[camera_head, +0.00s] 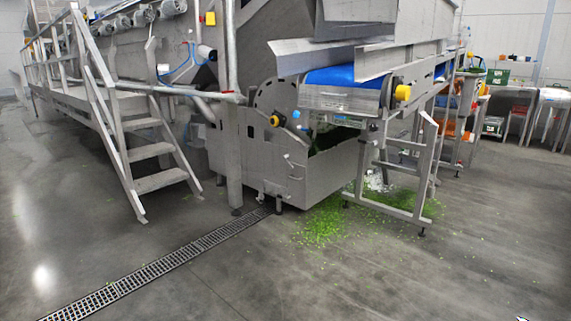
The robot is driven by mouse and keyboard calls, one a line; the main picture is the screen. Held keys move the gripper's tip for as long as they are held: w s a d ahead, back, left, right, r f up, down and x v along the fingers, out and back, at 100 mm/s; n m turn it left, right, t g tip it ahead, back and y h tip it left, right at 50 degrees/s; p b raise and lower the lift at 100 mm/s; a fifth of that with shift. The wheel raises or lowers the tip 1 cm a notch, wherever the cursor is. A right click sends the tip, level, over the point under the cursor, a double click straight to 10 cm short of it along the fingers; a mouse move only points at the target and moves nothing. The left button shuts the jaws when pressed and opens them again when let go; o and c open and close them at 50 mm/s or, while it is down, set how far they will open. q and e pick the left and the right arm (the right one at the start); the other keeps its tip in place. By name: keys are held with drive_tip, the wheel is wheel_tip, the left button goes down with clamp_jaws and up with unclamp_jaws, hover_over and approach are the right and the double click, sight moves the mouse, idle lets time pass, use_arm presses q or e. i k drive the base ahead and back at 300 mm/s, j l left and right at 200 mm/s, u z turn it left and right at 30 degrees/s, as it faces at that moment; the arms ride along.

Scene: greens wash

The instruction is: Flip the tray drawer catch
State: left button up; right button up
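A grey metal tray drawer or bin (257,160) sits low at the end of the wash machine, beneath the blue conveyor. A small handle-like fitting (293,163) shows on its front; it may be the catch, but it is too small to tell its position. Dark space and some greens show behind the front's upper edge. Neither of my grippers can be made out in the head view. A tiny dark-and-white piece cuts into the bottom right edge, too little to identify.
Spilled green bits (325,222) lie on the floor beside the drawer and under the conveyor stand (392,207). Metal steps (152,150) stand at left. A floor drain grate (165,262) runs toward the machine.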

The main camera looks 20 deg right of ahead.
sight(284, 157)
drive_tip(key=i+l, duration=0.2)
drive_tip(key=i, duration=0.35)
drive_tip(key=i+l+u, duration=0.1)
drive_tip(key=i+l, duration=0.15)
drive_tip(key=i, duration=0.3)
drive_tip(key=i+l, duration=0.25)
drive_tip(key=i, duration=0.3)
drive_tip(key=i+l, duration=0.25)
drive_tip(key=i, duration=0.3)
drive_tip(key=i+l+u, duration=0.1)
drive_tip(key=i+l, duration=0.15)
drive_tip(key=i, duration=0.25)
drive_tip(key=i+l, duration=0.3)
drive_tip(key=i, duration=0.25)
drive_tip(key=u, duration=0.05)
